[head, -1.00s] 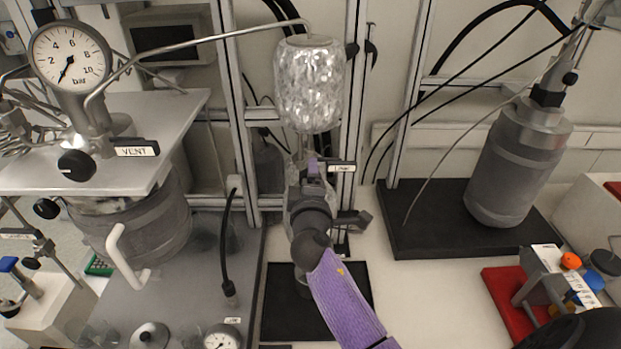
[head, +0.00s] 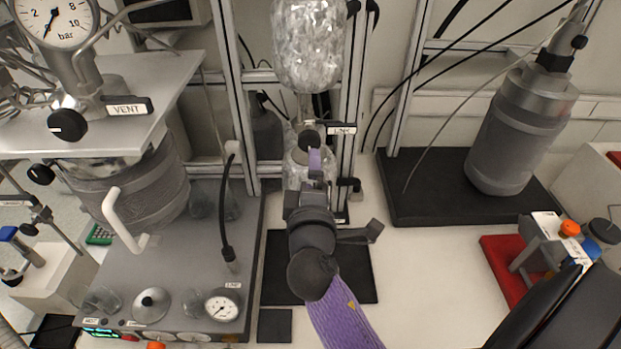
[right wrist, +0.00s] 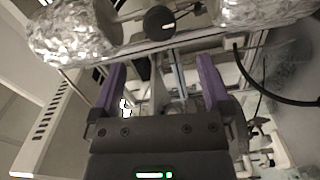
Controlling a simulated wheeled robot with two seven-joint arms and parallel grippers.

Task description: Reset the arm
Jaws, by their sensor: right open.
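My right arm comes in from the bottom with a purple sleeve. My right gripper (head: 316,163) stands in front of the glassware under the foil-wrapped vessel (head: 308,45), just below the LINK label (head: 341,129). In the right wrist view, the purple fingers of my right gripper (right wrist: 160,75) are spread apart with nothing held between them. A round black knob (right wrist: 160,20) lies beyond the fingertips, apart from them. In the head view the fingertips are partly hidden by the wrist.
A reactor with a pressure gauge (head: 52,18) and VENT knob (head: 67,125) stands at left. A grey cylinder (head: 515,135) stands on a black base (head: 410,205) at right. A red tray (head: 500,262) is at lower right.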

